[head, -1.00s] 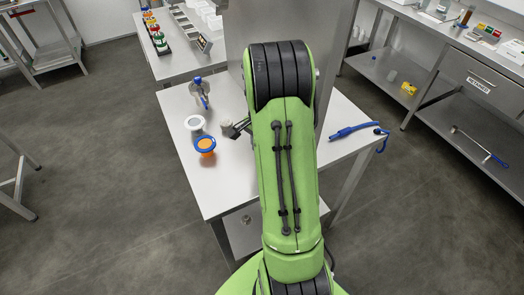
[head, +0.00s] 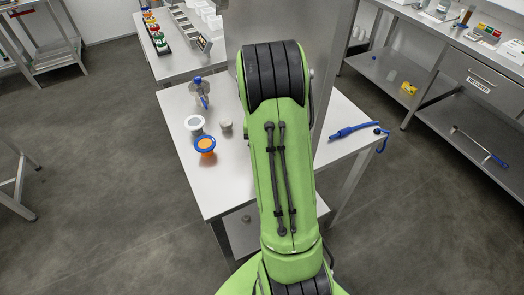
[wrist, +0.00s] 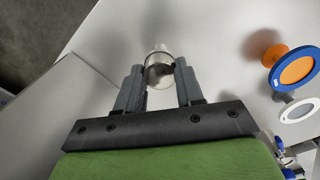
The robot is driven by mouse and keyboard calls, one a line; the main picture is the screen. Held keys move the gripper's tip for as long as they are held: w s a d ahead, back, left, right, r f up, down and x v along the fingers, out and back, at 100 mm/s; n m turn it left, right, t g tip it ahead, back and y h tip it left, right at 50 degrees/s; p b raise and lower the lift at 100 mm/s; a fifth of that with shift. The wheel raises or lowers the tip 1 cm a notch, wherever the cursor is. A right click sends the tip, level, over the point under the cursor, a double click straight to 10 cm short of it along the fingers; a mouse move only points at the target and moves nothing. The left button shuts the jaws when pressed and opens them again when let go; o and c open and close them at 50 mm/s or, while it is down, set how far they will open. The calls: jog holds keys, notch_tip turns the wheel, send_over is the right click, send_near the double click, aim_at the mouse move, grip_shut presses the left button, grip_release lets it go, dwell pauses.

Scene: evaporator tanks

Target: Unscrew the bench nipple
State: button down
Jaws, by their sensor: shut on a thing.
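In the wrist view my gripper (wrist: 160,80) has its two grey fingers closed on either side of a short, shiny metal piece, which I take as the bench nipple (wrist: 159,70). A paler end of it sticks out beyond the fingertips. Whether it touches the bench below, I cannot tell. In the head view my gripper and the nipple are hidden behind my green arm. A small grey round fitting (head: 226,126) stands on the bench (head: 215,185), left of my arm.
Left of the fitting stand a white-rimmed piece (head: 195,122) and a blue-rimmed orange piece (head: 205,145). A metal and blue fitting (head: 202,92) is behind them. A blue tool (head: 350,131) lies on the right. A tall steel panel (head: 335,50) rises behind my arm.

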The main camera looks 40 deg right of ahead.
jog(key=n, duration=0.4)
jog(key=shift+n, duration=0.4)
jog(key=n, duration=0.5)
jog(key=c, duration=1)
grip_release()
